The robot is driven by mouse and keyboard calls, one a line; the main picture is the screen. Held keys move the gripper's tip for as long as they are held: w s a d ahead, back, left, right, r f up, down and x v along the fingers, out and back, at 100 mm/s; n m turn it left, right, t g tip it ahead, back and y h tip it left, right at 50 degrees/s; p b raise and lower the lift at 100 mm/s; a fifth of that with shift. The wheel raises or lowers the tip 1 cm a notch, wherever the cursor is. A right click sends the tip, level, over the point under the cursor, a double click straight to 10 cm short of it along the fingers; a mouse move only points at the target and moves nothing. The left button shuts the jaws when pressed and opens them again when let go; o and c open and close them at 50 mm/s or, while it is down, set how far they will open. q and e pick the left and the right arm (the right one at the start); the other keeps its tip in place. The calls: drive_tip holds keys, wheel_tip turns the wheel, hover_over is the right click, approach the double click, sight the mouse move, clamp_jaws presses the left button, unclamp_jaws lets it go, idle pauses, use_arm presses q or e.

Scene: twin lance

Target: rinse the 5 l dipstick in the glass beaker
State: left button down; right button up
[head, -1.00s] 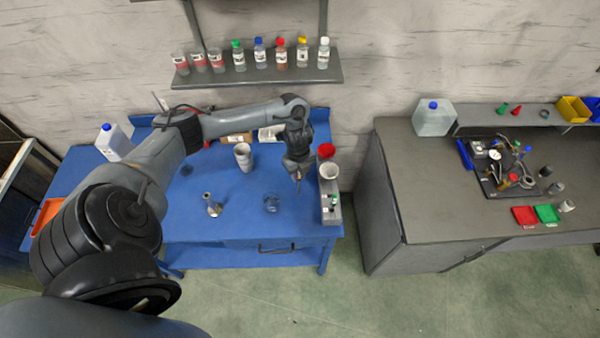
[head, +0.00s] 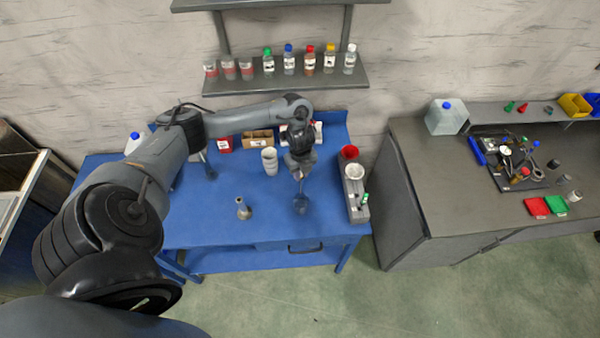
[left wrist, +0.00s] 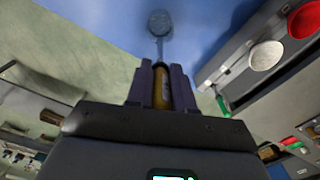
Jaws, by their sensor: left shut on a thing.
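My left gripper (head: 300,173) is shut on the dipstick, above the blue bench. In the left wrist view its two dark fingers (left wrist: 162,90) close around the dipstick's amber handle (left wrist: 162,86). My right gripper is not in view.
A grey rack (head: 355,200) with a red cup (head: 349,152) and a white cup (head: 354,171) stands right of the beaker. A metal flask-shaped thing (head: 243,209) stands to the left. White stacked cups (head: 270,161) stand behind. The bench front is mostly clear.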

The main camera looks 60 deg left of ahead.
use_arm(q)
drive_tip(key=shift+r, duration=0.1)
drive_tip(key=shift+f+b, duration=1.1)
drive_tip(key=shift+f, duration=0.8)
drive_tip(key=shift+f+b, duration=2.4)
drive_tip(key=shift+f, duration=0.9)
drive_tip(key=shift+f+b, duration=1)
drive_tip(key=shift+f, duration=0.45)
